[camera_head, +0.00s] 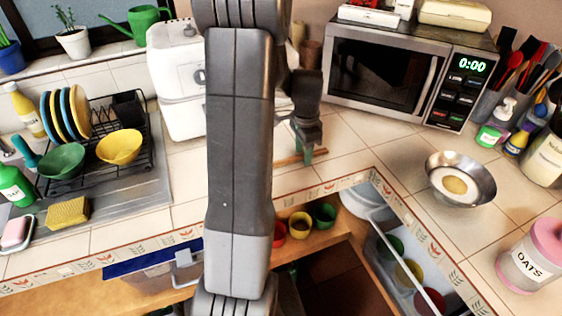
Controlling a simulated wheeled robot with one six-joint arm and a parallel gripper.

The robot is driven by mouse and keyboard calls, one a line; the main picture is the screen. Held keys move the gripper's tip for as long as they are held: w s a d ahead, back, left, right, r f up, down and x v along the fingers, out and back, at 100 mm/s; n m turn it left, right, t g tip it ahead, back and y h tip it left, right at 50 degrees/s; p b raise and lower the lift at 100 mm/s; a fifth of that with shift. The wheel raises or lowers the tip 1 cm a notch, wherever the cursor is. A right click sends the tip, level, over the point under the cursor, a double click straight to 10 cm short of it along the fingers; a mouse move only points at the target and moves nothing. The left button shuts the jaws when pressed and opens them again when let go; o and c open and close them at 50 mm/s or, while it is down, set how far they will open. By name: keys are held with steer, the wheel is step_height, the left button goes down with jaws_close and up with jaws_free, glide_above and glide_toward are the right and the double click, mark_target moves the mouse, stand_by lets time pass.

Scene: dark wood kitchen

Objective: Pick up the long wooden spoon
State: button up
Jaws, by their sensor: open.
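My gripper (306,148) points down over the tiled counter, between the white appliance and the microwave. It is open, with its fingertips close to the counter top. A thin brown wooden piece (288,160), which looks like part of the long wooden spoon, lies on the counter at the fingertips. It runs roughly left to right, and my arm hides its left part. I cannot tell whether the fingers touch it or stand around it.
The microwave (385,75) stands behind and to the right, the white appliance (176,85) to the left. A metal bowl (480,188) and an oats jar (530,262) are at the right. A dish rack (110,170) is at the left. An open drawer (425,290) juts out below the counter.

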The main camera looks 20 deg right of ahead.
jaws_close()
stand_by(0.3)
